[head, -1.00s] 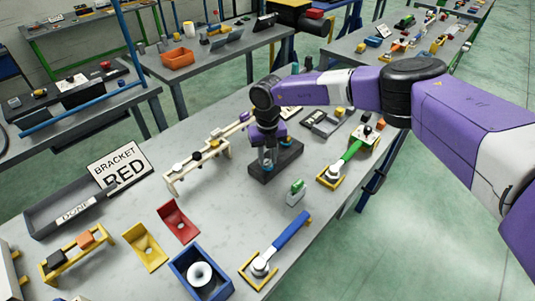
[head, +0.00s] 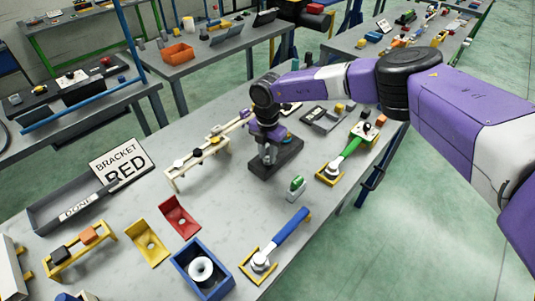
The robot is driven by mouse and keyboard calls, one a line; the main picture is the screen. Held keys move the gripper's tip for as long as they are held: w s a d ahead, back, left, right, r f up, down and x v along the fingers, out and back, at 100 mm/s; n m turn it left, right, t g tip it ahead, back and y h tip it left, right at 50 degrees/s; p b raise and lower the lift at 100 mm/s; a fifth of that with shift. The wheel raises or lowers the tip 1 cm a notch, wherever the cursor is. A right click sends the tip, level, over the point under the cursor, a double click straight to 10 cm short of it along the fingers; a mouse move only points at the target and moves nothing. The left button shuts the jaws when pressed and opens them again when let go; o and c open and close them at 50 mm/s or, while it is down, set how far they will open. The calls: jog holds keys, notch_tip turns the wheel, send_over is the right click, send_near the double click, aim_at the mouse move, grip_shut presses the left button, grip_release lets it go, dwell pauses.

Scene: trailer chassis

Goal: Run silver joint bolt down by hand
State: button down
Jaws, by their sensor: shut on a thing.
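My gripper (head: 268,157) points down over a dark block (head: 287,163) in the middle of the grey bench. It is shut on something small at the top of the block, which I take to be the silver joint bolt. The fingers hide most of it, so I cannot tell how deep it sits or whether its head touches the block.
A cream rack (head: 208,153) stands close left of the block. A small green-topped piece (head: 296,187) and a green-handled tool (head: 349,149) lie to the right. A blue-handled tool (head: 288,235), blue box (head: 201,272) and red bracket (head: 179,217) are in front.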

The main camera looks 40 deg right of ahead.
aim_at(267, 159)
jog(key=shift+w+r+m, duration=0.15)
jog(key=shift+r+m, duration=0.05)
jog(key=shift+m, duration=0.5)
jog(key=c, duration=1.1)
grip_release()
jog(key=shift+f, duration=0.1)
notch_tip(267, 159, up, 8)
jog(key=shift+f+b, duration=0.1)
jog(key=shift+b, duration=0.85)
